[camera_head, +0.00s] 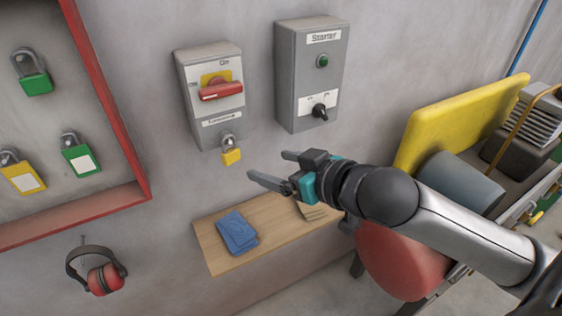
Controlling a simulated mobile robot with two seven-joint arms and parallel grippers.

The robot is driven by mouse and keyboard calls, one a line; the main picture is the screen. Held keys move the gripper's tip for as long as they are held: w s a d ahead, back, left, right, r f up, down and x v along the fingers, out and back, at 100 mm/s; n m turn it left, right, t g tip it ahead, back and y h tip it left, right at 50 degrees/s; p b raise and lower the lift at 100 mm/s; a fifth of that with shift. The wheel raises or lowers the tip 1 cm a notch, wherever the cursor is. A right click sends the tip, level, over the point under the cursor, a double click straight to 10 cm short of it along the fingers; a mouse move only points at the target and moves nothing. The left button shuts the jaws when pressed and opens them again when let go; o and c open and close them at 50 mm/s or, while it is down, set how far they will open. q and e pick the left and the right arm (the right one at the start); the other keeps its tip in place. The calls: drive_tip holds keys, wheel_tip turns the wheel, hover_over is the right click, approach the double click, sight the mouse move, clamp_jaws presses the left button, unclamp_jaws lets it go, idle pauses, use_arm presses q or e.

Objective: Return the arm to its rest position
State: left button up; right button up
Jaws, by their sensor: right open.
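My right arm (470,237) reaches in from the right edge, and its dark-and-teal right gripper (267,168) is open and empty, its fingers pointing left. In the picture the gripper lies below the isolator box (207,128) and above the wooden shelf (222,262). A yellow padlock (231,157) hangs at the bottom of the isolator box, a little up and left of the fingertips; a gap shows between them. The isolator has a red handle (222,91) on a yellow plate, lying roughly level. My left gripper is not in view.
The grey starter box (284,80) with a green button and black knob is on the wall above the gripper. A red-framed board (122,120) with padlocks and hanging earmuffs (103,279) are left. A cart with yellow panel (440,130) stands right.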

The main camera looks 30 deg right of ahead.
drive_tip(key=shift+s+d+r+p, duration=0.15)
drive_tip(key=shift+s+r+p, duration=0.15)
drive_tip(key=shift+s, duration=0.25)
